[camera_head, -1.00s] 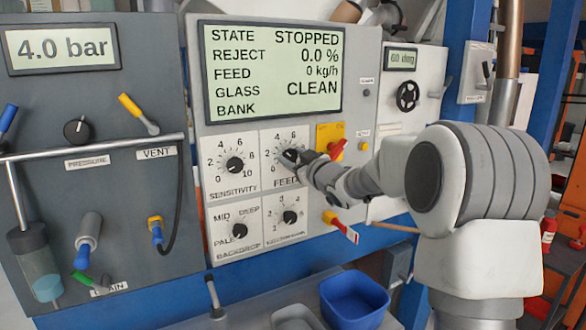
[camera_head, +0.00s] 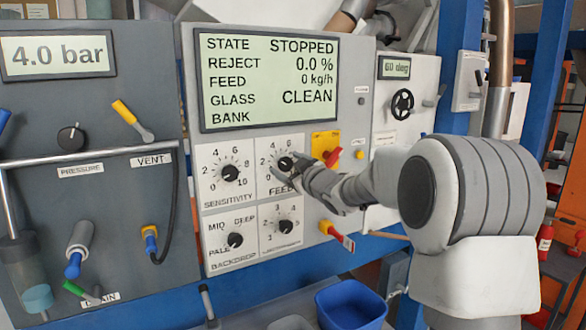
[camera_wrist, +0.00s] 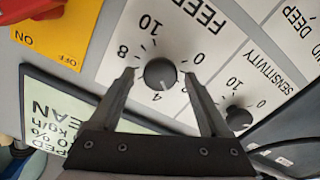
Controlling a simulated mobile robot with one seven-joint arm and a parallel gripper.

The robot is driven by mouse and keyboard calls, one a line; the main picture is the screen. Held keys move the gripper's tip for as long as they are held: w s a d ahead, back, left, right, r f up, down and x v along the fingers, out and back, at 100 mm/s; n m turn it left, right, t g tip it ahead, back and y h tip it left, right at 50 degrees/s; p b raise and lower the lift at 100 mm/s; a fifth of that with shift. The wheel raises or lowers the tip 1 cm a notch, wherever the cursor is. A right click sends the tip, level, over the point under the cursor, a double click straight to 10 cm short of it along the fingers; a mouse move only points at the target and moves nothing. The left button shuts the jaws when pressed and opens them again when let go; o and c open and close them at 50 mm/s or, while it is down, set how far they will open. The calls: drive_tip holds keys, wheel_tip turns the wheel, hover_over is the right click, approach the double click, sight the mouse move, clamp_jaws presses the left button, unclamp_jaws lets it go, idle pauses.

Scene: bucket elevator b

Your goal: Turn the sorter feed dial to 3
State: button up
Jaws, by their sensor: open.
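The feed dial (camera_head: 284,163) is a round black knob on a white plate marked FEED, at the right of the sensitivity dial on the sorter panel. In the wrist view the feed dial (camera_wrist: 160,74) sits between my open fingertips, with a visible gap on each side. Its pale mark appears to point near the 4; the exact setting is hard to read. My gripper (camera_wrist: 158,75) is open and holds nothing. In the head view my gripper (camera_head: 283,172) is at the dial, partly covering its plate and label.
The sorter display (camera_head: 271,77) reads STOPPED and feed 0 kg/h. Close by are the sensitivity dial (camera_head: 230,173), the backdrop dial (camera_head: 235,240), another small dial (camera_head: 285,226) and a red switch on a yellow plate (camera_head: 326,149). A blue bin (camera_head: 352,304) stands below.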

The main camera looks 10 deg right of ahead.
drive_tip(key=v, duration=1.7)
drive_tip(key=shift+s, duration=0.2)
